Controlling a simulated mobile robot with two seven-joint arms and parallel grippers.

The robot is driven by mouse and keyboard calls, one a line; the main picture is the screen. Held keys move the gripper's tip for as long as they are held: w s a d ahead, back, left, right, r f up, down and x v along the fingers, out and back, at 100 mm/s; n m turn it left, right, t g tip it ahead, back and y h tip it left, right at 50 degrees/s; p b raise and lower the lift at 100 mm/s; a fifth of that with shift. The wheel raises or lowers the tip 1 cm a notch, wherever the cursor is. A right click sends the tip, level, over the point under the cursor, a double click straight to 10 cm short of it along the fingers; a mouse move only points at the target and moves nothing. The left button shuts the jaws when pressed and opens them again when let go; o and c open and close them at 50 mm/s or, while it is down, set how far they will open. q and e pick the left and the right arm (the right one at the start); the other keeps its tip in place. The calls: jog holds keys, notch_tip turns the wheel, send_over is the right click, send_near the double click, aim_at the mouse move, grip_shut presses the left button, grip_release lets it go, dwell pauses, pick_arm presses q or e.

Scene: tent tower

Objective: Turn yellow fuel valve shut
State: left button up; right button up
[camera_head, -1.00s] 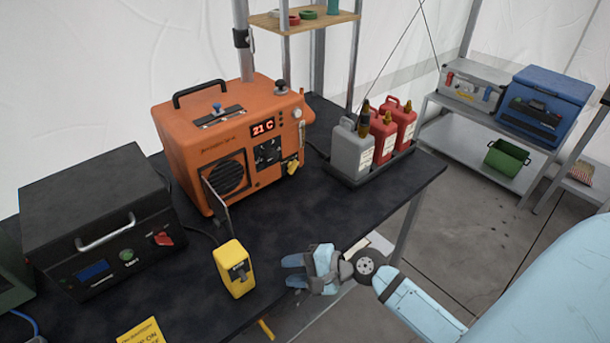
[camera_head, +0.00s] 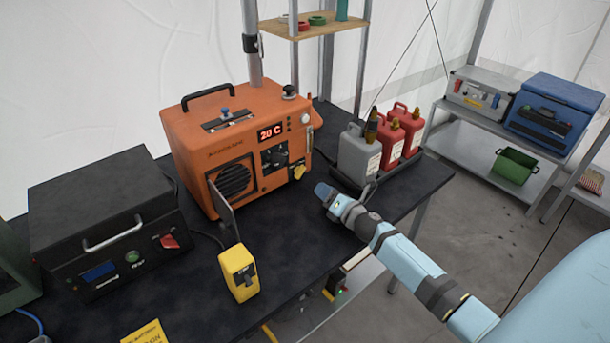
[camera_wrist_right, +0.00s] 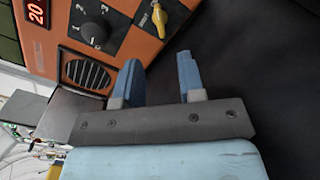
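The yellow fuel valve (camera_head: 299,172) is a small handle low on the right side of the orange heater's front (camera_head: 232,148). In the right wrist view the valve (camera_wrist_right: 155,20) shows above the gripper, its handle tilted from upright. My right gripper (camera_head: 322,192) is over the black table, in front of and a little right of the valve, apart from it. In the right wrist view its two blue fingers (camera_wrist_right: 160,75) are spread with nothing between them. My left gripper does not show.
The heater's display reads 20 C, with a dark dial (camera_wrist_right: 90,28) left of the valve. A grey jug (camera_head: 358,152) and red jugs stand in a tray to the right. A yellow switch box (camera_head: 239,272) and black unit (camera_head: 105,220) stand left on the table (camera_head: 190,300).

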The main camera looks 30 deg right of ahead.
aim_at(303, 173)
jog(key=w, duration=0.6)
jog(key=w+a, duration=0.1)
jog(key=w, duration=0.2)
jog(key=shift+w, duration=0.35)
jog(key=shift+c, duration=0.4)
grip_shut()
